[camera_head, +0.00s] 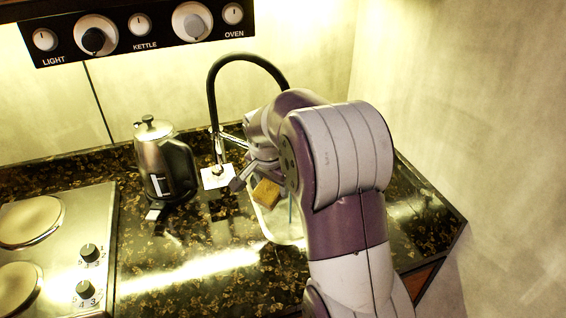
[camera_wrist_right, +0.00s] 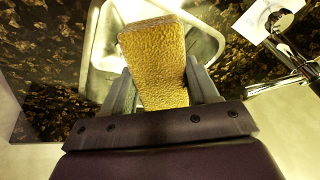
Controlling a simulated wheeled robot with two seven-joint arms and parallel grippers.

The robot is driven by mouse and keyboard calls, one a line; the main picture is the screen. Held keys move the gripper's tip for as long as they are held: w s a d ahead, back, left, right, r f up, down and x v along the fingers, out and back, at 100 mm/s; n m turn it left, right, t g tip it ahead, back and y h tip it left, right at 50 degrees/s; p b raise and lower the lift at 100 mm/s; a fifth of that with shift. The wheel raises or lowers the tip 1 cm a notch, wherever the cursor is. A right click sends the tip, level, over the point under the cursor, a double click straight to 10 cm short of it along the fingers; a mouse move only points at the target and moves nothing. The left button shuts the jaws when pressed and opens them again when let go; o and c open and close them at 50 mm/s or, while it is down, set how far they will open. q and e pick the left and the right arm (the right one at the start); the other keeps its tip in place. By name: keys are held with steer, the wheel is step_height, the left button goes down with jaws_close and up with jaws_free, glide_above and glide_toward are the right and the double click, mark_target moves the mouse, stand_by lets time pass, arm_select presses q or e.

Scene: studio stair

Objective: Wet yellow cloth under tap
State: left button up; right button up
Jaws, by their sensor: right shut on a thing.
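A yellow cloth (camera_head: 267,192), a thick textured block in looks, is held over the sink. In the right wrist view the yellow cloth (camera_wrist_right: 155,60) sits between the two fingers of my right gripper (camera_wrist_right: 160,90), which is shut on it. In the head view my right gripper (camera_head: 252,178) is partly hidden by my own arm. The black curved tap (camera_head: 212,88) rises behind the gripper, and its lower metal part (camera_head: 230,138) is close to my wrist. The white sink (camera_head: 268,222) lies below the cloth, mostly hidden by my arm. My left gripper is not in view.
A metal kettle (camera_head: 158,160) stands left of the tap on the dark speckled counter (camera_head: 200,250). A hob (camera_head: 60,250) with knobs is at the left. A control panel (camera_head: 140,28) hangs above. A wall (camera_head: 500,130) bounds the right side.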

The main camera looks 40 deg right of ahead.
steer(key=shift+s+a+r+p, duration=0.3)
steer(key=shift+s+a+r, duration=0.55)
steer(key=shift+a+r, duration=0.2)
steer(key=shift+s+a+r+p, duration=0.3)
steer(key=shift+s+a+r, duration=0.5)
steer(key=shift+a+r, duration=0.15)
steer(key=shift+d, duration=0.1)
